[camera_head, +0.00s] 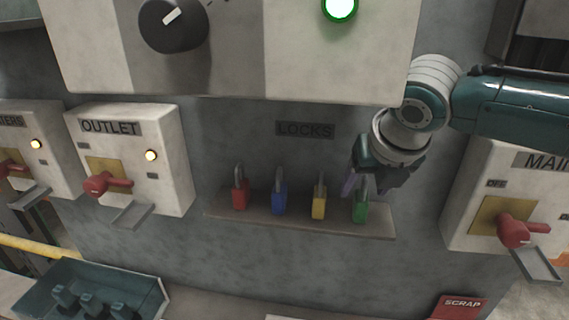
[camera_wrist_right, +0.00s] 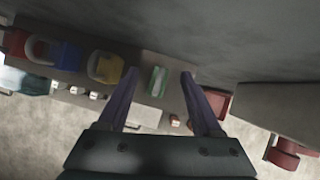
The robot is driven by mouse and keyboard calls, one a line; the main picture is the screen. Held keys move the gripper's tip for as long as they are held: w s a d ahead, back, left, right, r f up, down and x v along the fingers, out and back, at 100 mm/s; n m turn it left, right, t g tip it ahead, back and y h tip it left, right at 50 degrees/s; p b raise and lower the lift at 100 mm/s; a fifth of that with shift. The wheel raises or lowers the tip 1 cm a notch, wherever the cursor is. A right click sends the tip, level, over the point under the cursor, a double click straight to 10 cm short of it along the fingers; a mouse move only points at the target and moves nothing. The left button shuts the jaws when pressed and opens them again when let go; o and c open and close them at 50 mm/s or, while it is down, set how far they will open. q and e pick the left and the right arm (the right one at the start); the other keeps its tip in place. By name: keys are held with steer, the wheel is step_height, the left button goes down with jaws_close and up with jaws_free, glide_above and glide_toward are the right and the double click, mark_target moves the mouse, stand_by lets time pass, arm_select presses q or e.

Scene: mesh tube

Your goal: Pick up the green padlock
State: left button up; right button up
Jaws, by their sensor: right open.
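The green padlock (camera_head: 360,210) stands upright at the right end of a small shelf (camera_head: 300,223) under the LOCKS label. My right gripper (camera_head: 366,186) is just above and in front of it and hides part of its shackle. In the right wrist view the green padlock (camera_wrist_right: 157,81) shows between and beyond the fingers of my open right gripper (camera_wrist_right: 158,84). The fingers appear empty; I cannot tell whether they touch it. My left gripper is not in view.
Yellow (camera_head: 319,207), blue (camera_head: 279,203) and red (camera_head: 240,195) padlocks stand left of the green one. The OUTLET box (camera_head: 158,185) is at left, the MAIN box (camera_head: 470,190) at right. A large panel (camera_head: 235,75) overhangs the shelf.

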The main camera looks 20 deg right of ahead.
steer(key=shift+w+f, duration=0.15)
steer(key=shift+f, duration=0.1)
steer(key=shift+d, duration=0.1)
steer(key=shift+c, duration=0.3)
jaws_close()
